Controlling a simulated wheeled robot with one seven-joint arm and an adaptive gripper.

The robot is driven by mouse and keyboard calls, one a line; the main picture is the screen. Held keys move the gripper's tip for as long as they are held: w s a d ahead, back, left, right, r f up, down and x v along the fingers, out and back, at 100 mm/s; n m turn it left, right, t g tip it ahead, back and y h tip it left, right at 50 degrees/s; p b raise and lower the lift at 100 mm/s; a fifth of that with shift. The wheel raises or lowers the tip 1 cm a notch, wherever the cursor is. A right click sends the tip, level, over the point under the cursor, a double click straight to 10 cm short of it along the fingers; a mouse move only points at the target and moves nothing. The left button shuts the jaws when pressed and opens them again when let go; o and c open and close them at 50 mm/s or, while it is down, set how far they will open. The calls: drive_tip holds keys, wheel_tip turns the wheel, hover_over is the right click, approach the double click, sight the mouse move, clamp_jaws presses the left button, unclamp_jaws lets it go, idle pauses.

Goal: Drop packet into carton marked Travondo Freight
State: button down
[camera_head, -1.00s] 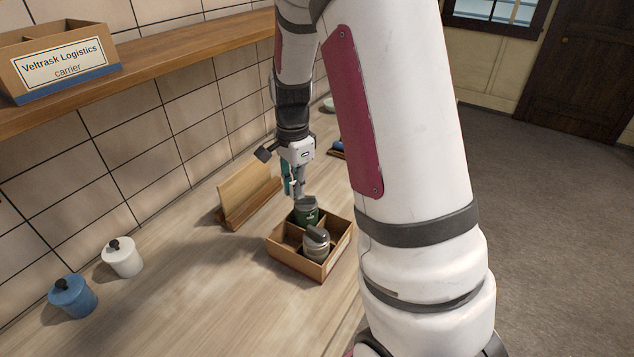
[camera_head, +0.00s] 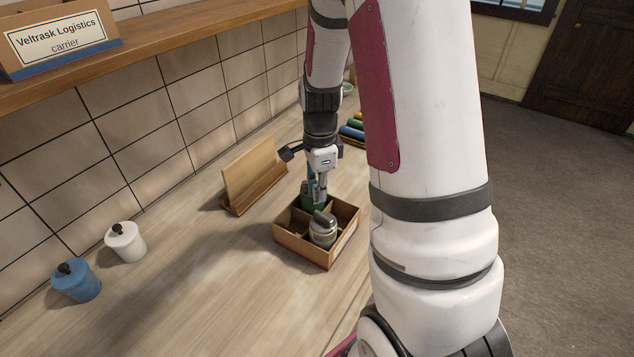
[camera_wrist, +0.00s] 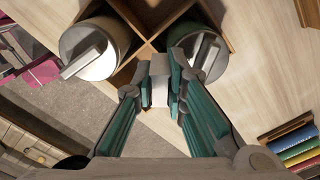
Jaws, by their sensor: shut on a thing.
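My gripper (camera_head: 318,190) points down at the far side of a divided wooden box on the counter (camera_head: 301,254). In the wrist view its teal-padded fingers (camera_wrist: 160,88) are shut on a small pale grey thing (camera_wrist: 160,78); I cannot tell for sure that it is the packet. A green canister (camera_head: 308,199) and a grey canister with a bar handle (camera_head: 322,235) stand in two compartments. Other compartments show dark and empty. The box's side label is too small to read. A carton on the shelf (camera_head: 28,68) reads "Veltrask Logistics carrier". No carton marked Travondo Freight is readable.
A wooden stand (camera_head: 248,172) is left of the box. A white jar (camera_head: 126,243) and a blue jar (camera_head: 78,283) stand at the left. Several coloured items (camera_head: 352,131) lie beyond the box. The near counter is clear; a tiled wall is at the left.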

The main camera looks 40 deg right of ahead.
drive_tip(key=shift+f, duration=0.1)
drive_tip(key=c, duration=1.5)
unclamp_jaws()
drive_tip(key=shift+c, duration=0.2)
wheel_tip(320, 180, up, 12)
